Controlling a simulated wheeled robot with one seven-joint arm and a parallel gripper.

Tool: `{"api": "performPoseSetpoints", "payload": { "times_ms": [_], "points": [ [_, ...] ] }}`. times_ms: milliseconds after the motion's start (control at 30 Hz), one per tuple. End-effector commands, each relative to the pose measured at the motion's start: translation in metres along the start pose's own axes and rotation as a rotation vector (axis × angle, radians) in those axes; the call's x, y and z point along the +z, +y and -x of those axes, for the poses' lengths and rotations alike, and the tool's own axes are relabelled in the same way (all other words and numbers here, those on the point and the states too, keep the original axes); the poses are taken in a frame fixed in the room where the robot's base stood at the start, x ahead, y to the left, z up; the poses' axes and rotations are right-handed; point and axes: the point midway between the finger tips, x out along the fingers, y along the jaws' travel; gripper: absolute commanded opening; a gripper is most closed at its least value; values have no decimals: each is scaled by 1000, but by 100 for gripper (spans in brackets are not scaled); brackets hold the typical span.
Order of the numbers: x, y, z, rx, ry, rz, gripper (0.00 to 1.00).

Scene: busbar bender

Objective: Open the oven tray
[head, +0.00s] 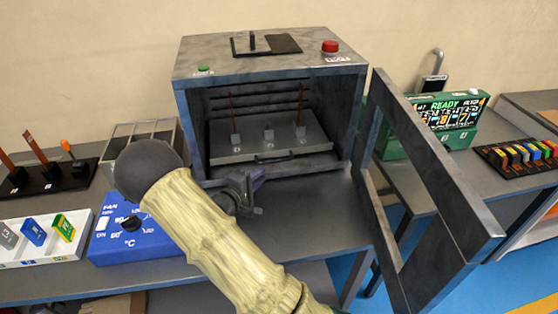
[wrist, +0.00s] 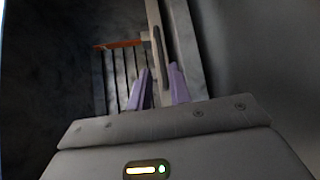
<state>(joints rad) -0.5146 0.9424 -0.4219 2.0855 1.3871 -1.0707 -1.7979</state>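The oven (head: 270,58) stands open on the bench in the head view. Its grey tray (head: 225,153) is inside, with several labelled blocks and upright brown bars on it. A dark handle (head: 278,158) runs along the tray's front edge. My gripper (head: 258,181) is just in front of the oven mouth, below and left of the handle. In the wrist view the two purple fingers of my gripper (wrist: 160,68) are apart, with nothing clearly held between them. The dark handle (wrist: 159,48) lies just beyond the fingertips; contact cannot be told.
The oven door (head: 440,175) is swung wide open on the right. A green display box (head: 440,142) stands behind the door. A red button (head: 330,46) is on the oven top.

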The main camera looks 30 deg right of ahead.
Motion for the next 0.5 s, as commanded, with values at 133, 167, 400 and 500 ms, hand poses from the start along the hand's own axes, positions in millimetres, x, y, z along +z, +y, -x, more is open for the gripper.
{"api": "performPoseSetpoints", "payload": {
  "times_ms": [133, 167, 400, 500],
  "points": [
    [1, 1, -28, 0, -3, -1, 20],
    [1, 0, -33, 0, -3, -1, 20],
    [0, 1, -76, 1, -2, -1, 20],
    [1, 1, -93, 0, -2, -1, 20]
  ]
}}
